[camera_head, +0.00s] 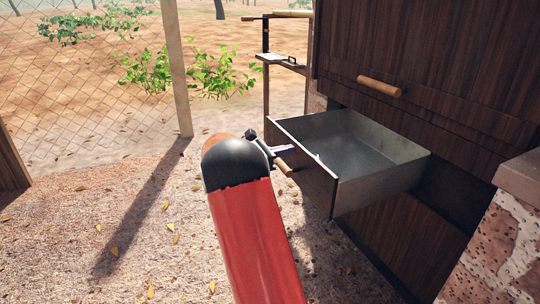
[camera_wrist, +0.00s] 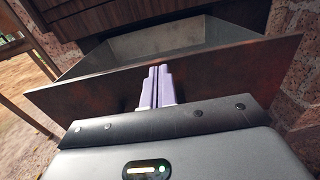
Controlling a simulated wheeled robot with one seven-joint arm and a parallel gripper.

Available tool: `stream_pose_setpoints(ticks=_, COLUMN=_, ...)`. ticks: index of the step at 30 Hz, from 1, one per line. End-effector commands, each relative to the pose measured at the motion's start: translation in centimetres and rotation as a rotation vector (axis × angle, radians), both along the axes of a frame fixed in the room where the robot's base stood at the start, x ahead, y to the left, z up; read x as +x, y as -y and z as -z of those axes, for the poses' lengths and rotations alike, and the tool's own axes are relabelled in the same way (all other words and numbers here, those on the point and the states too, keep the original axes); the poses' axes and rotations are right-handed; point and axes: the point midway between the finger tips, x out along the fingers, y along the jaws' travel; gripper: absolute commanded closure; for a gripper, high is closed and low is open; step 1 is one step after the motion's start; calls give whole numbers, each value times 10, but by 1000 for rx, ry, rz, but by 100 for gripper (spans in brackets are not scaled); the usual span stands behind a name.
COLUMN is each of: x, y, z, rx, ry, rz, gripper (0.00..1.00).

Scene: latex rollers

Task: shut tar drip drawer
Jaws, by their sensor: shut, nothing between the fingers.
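The drip drawer (camera_head: 405,176) stands pulled out of a dark wooden cabinet (camera_head: 440,70). It is a grey metal tray with a dark wooden front panel (camera_head: 312,178) and a short wooden handle (camera_head: 284,167). The drawer looks empty. My gripper (camera_head: 290,149) is at the outer side of the front panel, close to its upper edge and near the handle. In the wrist view my gripper (camera_wrist: 158,85) shows its pale purple fingers together in front of the panel (camera_wrist: 225,78), with the open tray (camera_wrist: 165,45) behind. Whether the fingers touch the panel is unclear.
Another wooden handle (camera_head: 379,87) is on the cabinet panel above the drawer. A brick pillar (camera_head: 495,250) stands at the lower right. A wooden stand (camera_head: 283,62) is behind the drawer. A wire fence (camera_head: 90,90) runs at the left, with open leaf-strewn ground before it.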

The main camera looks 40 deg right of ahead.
Motion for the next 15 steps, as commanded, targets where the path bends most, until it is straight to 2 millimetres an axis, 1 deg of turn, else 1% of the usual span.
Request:
stream_pose_setpoints(ticks=1, x=-1, y=5, z=0, rx=1, ry=1, rz=1, gripper=100)
stream_pose_setpoints(ticks=5, x=-3, y=12, z=0, rx=0, ry=0, rz=0, gripper=100)
stream_pose_setpoints(ticks=15, x=-3, y=13, z=0, rx=0, ry=1, rz=-1, gripper=100)
